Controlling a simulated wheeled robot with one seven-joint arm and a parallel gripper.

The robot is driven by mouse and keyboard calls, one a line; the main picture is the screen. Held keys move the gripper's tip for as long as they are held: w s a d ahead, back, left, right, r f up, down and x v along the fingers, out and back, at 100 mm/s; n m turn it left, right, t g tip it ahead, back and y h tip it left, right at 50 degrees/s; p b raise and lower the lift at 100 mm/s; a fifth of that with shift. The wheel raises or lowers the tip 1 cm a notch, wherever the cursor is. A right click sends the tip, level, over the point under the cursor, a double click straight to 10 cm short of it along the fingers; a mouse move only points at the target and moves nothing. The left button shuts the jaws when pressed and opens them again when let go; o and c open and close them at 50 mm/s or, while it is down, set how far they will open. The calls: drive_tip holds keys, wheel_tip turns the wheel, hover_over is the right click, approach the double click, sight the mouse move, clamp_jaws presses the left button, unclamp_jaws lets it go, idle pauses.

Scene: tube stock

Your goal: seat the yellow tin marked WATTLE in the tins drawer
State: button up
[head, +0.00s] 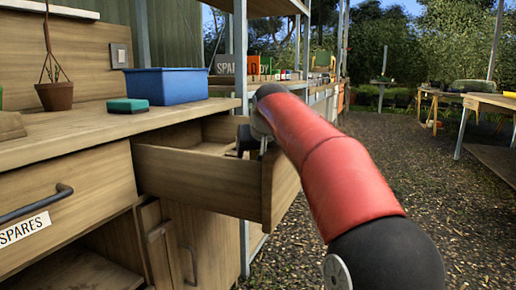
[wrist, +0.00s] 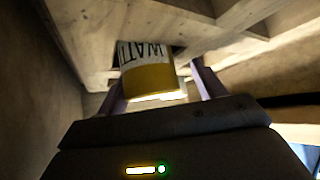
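The yellow tin (wrist: 153,79) shows in the wrist view with a white label; its first letters, WATT, are readable and the rest is cut off. Its label end meets a dark opening in a pale wooden surface; how deep it sits is unclear. My gripper (wrist: 158,82) has one purple finger on each side of the tin. A narrow gap shows between the tin and the right finger; the left finger is close to the tin's other side. In the head view my gripper (head: 247,140) is inside the pulled-out wooden drawer (head: 195,180), and the tin is hidden.
The drawer's walls stand close around my gripper. A blue bin (head: 165,86) and a green-topped sponge (head: 128,105) lie on the bench above. A shut drawer marked SPARES (head: 70,195) is at left. A gravel floor (head: 400,170) is open at right.

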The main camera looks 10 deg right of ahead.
drive_tip(key=shift+o, duration=1.1)
drive_tip(key=shift+f, duration=0.1)
drive_tip(key=shift+d, duration=0.1)
drive_tip(key=shift+d+r, duration=0.1)
drive_tip(key=shift+r, duration=0.2)
wheel_tip(320, 180, up, 20)
drive_tip(key=p, duration=1.2)
drive_tip(key=shift+s+f, duration=0.1)
drive_tip(key=shift+f, duration=0.05)
